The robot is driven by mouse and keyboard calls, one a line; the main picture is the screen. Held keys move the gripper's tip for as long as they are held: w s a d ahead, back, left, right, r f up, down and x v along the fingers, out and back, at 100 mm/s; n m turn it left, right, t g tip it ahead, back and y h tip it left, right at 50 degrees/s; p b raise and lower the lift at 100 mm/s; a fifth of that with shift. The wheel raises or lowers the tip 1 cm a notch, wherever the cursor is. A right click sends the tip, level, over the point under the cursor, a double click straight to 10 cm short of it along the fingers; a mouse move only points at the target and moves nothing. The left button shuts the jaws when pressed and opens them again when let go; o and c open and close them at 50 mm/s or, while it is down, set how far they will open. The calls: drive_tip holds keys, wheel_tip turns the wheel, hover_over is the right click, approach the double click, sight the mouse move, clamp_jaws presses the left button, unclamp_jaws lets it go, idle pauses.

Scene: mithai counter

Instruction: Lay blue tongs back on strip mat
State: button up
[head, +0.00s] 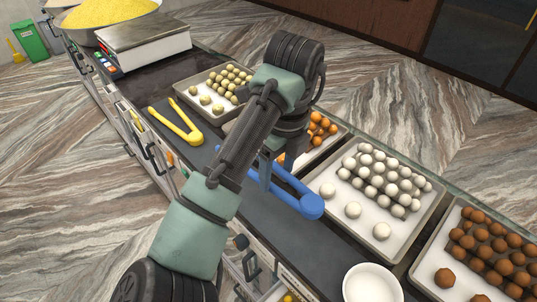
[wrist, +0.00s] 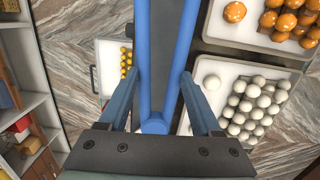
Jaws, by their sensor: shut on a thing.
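The blue tongs (head: 311,205) are in my gripper (head: 266,172), above the dark counter strip (head: 262,224) in the head view. Their rounded hinge end points to the lower right, and my arm hides part of their length. In the wrist view, the tongs (wrist: 153,122) run lengthwise between the two fingers of my gripper (wrist: 160,78), which is shut on their arms. The hinge end is near the bottom of that view. I cannot tell the strip mat's edges from the dark counter top, nor the exact height of the tongs above it.
Yellow tongs (head: 177,127) lie on the dark strip at the left. Trays of pale yellow (head: 208,112), orange (head: 337,142), white (head: 352,228) and brown sweets (head: 447,254) line the far side. A white bowl (head: 372,284) stands in front, and a scale (head: 146,46) at the back left.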

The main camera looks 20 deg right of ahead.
drive_tip(key=f+b, duration=0.7)
drive_tip(key=f, duration=0.1)
drive_tip(key=shift+s+f, duration=0.2)
drive_tip(key=shift+s, duration=0.05)
drive_tip(key=shift+f+b, duration=0.75)
drive_tip(key=shift+f, duration=0.7)
drive_tip(key=o, duration=0.7)
drive_tip(key=r, duration=0.8)
drive_tip(key=s+r, duration=0.1)
drive_tip(key=r, duration=0.4)
drive_tip(key=shift+d+b, duration=0.25)
drive_tip(key=shift+b, duration=0.1)
